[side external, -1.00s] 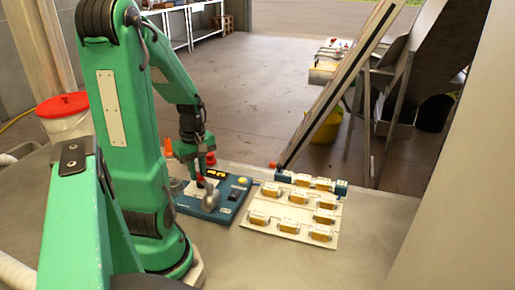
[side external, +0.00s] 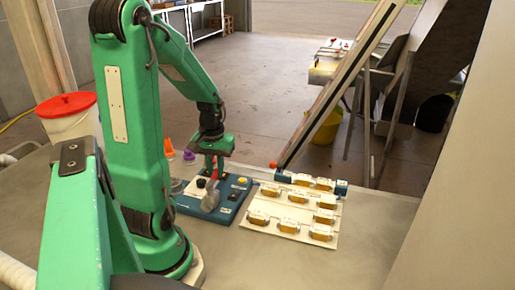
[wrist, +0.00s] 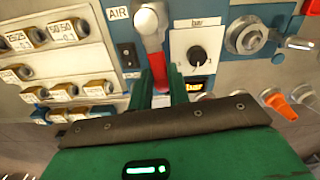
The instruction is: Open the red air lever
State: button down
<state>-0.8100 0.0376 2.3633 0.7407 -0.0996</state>
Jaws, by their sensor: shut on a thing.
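The red air lever (wrist: 153,44) shows in the wrist view just right of the "AIR" label (wrist: 118,14), with a silver hub at its top. Its handle runs down between the green fingers of my gripper (wrist: 167,80), which are shut on it. In the side view my gripper (side external: 212,174) reaches down onto the lever (side external: 213,182) on the blue control panel (side external: 235,198). The silver valve body (side external: 210,201) sits at the panel's front. The fingers hide part of the handle.
A black "bar" knob (wrist: 198,56) is on a white plate right of the lever. A board with several labelled brass blocks (side external: 297,198) lies right of the panel. Orange (side external: 168,147) and purple (side external: 189,156) cones stand behind. A red-lidded bucket (side external: 68,112) stands at left.

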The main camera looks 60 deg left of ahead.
jog(key=shift+w+d+m, duration=0.25)
jog(key=shift+w+m, duration=0.05)
jog(key=shift+m, duration=0.4)
jog(key=c, duration=1.3)
grip_release()
jog(key=shift+r, duration=0.1)
jog(key=shift+r, duration=3.85)
